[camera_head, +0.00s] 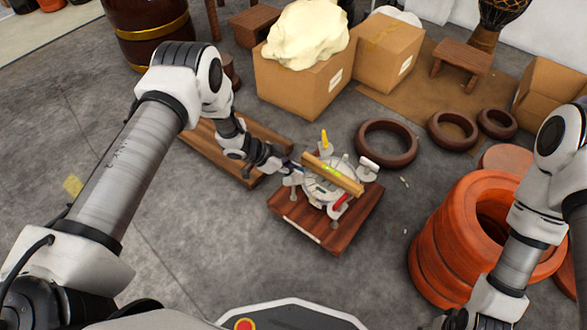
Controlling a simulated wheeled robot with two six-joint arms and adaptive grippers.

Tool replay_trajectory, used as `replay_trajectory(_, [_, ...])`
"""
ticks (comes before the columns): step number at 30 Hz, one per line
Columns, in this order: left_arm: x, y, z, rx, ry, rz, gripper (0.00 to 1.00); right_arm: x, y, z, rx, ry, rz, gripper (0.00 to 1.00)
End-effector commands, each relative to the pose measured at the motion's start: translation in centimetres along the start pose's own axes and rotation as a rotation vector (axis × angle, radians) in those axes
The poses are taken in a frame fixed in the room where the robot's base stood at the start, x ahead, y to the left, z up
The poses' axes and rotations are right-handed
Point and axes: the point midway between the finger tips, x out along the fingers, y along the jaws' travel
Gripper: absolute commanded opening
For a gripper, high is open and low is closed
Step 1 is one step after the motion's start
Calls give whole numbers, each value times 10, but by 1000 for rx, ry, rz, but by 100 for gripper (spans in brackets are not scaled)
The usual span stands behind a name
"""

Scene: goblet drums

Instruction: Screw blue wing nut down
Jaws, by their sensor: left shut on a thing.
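A round pale fixture (318,187) sits on a reddish-brown wooden board (312,228) on the floor. Small clamps stand around its rim. One shows a yellow handle (324,137), one a white handle (369,163) and one a red part (340,203). A wooden bar (346,182) with a green patch lies across the top. My left gripper (284,164) reaches in from the left to the fixture's left rim. It is shut on a small bluish part (289,162), which looks like the blue wing nut; the fingers hide most of it. My right gripper is out of view.
A long wooden plank (218,150) lies under my left forearm. Cardboard boxes (300,92) stand behind, one with a cream lump (305,35) on top. Dark rings (387,144) lie at the back right. Stacked orange rings (440,245) stand right of the board, with bare floor between.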

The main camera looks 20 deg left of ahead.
Motion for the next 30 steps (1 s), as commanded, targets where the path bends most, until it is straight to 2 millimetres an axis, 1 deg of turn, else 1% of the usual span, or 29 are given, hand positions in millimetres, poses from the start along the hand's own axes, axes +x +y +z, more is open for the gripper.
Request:
replay_trajectory(8, [0, 0, 0, 21, 0, 21, 0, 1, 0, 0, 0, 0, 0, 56])
replay_trajectory(17, [1, -1, 2, 131, 0, 129, 0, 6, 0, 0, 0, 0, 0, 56])
replay_trajectory(23, [2, -1, 3, 254, 0, 251, 0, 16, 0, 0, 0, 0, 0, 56])
replay_trajectory(30, [4, -1, 4, 417, -1, 413, 0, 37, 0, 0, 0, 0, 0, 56])
